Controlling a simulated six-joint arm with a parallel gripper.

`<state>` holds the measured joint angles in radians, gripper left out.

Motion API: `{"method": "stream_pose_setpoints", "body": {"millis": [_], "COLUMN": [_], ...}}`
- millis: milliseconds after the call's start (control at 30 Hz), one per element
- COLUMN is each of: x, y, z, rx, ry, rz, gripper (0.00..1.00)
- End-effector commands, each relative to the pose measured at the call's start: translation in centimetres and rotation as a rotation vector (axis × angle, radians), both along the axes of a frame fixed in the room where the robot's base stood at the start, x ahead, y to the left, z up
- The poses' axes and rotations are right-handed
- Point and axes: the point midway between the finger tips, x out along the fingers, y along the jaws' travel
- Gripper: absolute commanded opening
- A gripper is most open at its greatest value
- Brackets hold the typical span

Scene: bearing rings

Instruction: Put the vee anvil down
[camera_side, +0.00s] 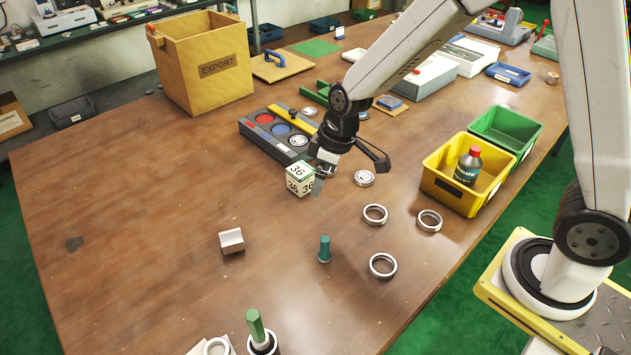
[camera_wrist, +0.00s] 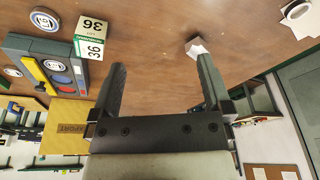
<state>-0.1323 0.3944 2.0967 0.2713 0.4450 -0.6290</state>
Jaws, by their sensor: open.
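The vee anvil (camera_side: 231,241) is a small pale grey block with a notched top. It sits on the wooden table left of centre in the side view, with nothing holding it. In the wrist view it (camera_wrist: 196,47) shows beyond the tip of the right-hand finger, apart from it. My gripper (camera_side: 322,183) is open and empty, up and to the right of the anvil in the side view, close by a white box marked 36 (camera_side: 299,181). In the wrist view both fingers stand wide apart with bare table between them (camera_wrist: 162,68).
Several metal rings (camera_side: 375,214) lie right of centre, near a teal peg (camera_side: 324,250). A grey tray with coloured discs (camera_side: 262,136) lies behind the box. A yellow bin (camera_side: 447,182) holding a bottle (camera_side: 467,167) stands right. The table left of the anvil is clear.

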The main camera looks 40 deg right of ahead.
Motion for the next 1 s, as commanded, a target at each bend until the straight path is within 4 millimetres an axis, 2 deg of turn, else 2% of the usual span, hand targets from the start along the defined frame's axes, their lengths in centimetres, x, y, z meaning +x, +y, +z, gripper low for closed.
{"method": "stream_pose_setpoints", "body": {"millis": [33,200,400,500,667,1000], "x": [-1.3,-5.8,-10.5,-11.9,-12.9,-12.9], "y": [-1.1,-4.1,-6.5,-7.2,-7.6,-7.5], "z": [0.6,1.6,2.0,2.0,1.9,1.9], "rx": [-0.006,-0.02,-0.027,-0.027,-0.027,-0.027], "ry": [0.001,0.007,0.009,0.009,0.009,0.009], "rz": [-0.056,-0.248,-0.433,-0.49,-0.53,-0.532], "gripper": [1.0,1.0,1.0,1.0,1.0,1.0]}}
